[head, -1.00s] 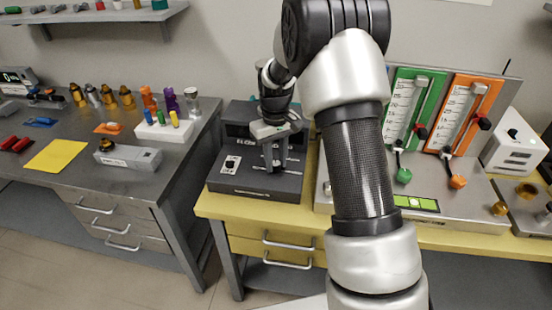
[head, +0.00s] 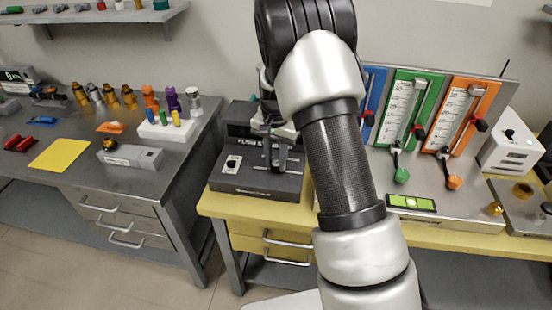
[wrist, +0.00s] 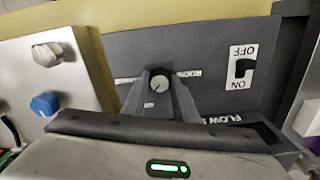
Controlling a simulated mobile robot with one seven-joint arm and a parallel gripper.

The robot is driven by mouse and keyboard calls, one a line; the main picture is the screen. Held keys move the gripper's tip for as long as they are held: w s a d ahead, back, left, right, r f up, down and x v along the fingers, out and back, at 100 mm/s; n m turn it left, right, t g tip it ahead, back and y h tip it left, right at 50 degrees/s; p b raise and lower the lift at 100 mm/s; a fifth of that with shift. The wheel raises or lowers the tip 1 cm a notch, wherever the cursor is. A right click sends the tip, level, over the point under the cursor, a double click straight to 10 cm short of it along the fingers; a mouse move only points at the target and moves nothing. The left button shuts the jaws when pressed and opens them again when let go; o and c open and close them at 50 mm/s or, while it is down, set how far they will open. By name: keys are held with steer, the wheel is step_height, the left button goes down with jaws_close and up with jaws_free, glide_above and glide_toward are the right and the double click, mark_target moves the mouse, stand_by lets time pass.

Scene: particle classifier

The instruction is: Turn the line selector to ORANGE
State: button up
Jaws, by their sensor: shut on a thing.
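The dark flow box (head: 255,181) stands at the left end of the yellow bench. In the wrist view its front panel (wrist: 205,45) carries a round, light knob (wrist: 160,83), which looks like the line selector. Small labels sit on either side of the knob, too small to read. My gripper (wrist: 159,88) has its two fingers closed on the knob from both sides. In the head view my gripper (head: 280,165) is at the box front, partly hidden by my arm, and the knob is hidden there.
An ON/OFF switch (wrist: 243,67) is beside the knob. To the right are the green flowmeter (head: 408,105), the orange flowmeter (head: 466,110) and a partly hidden blue one (head: 374,95). A blue knob (wrist: 45,103) is near my gripper. A grey bench with a yellow sheet (head: 60,154) stands left.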

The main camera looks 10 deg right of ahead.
mark_target(275, 163)
steer(key=m+p, duration=0.1)
steer(key=m, duration=0.4)
steer(key=shift+r+p, duration=0.15)
steer(key=shift+p, duration=0.2)
steer(key=shift+w+m+p, duration=0.1)
steer(key=shift+m+p, duration=0.55)
steer(key=shift+m, duration=1.75)
steer(key=o, duration=1.1)
steer(key=shift+c, duration=0.2)
step_height(275, 163, up, 17)
steer(key=p, duration=0.1)
steer(key=shift+r, duration=0.1)
